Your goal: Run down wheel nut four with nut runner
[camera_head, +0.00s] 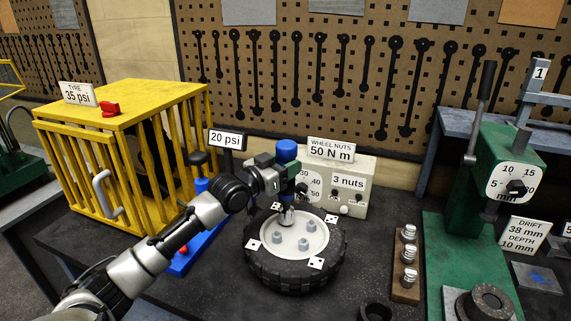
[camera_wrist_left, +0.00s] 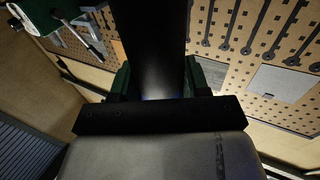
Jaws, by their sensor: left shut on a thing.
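The wheel lies flat on the dark bench, with a black tyre (camera_head: 292,276) around a pale hub (camera_head: 290,254). Several grey nuts, such as a front one (camera_head: 278,239), show on the hub. The nut runner (camera_head: 287,151) has a blue top and stands upright over the hub's far part. My left gripper (camera_head: 288,175) is shut around its body; in the left wrist view its dark body (camera_wrist_left: 157,45) fills the space between the fingers. The runner's lower end hides the hub there, and I cannot tell if it touches a nut. My right gripper is out of view.
A control box (camera_head: 349,190) behind the wheel shows "50 N m" and "3 nuts". A yellow cage (camera_head: 125,97) stands left, with a blue stand (camera_head: 184,262) beside it. A nut rack (camera_head: 405,280) and green press (camera_head: 497,160) stand right.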

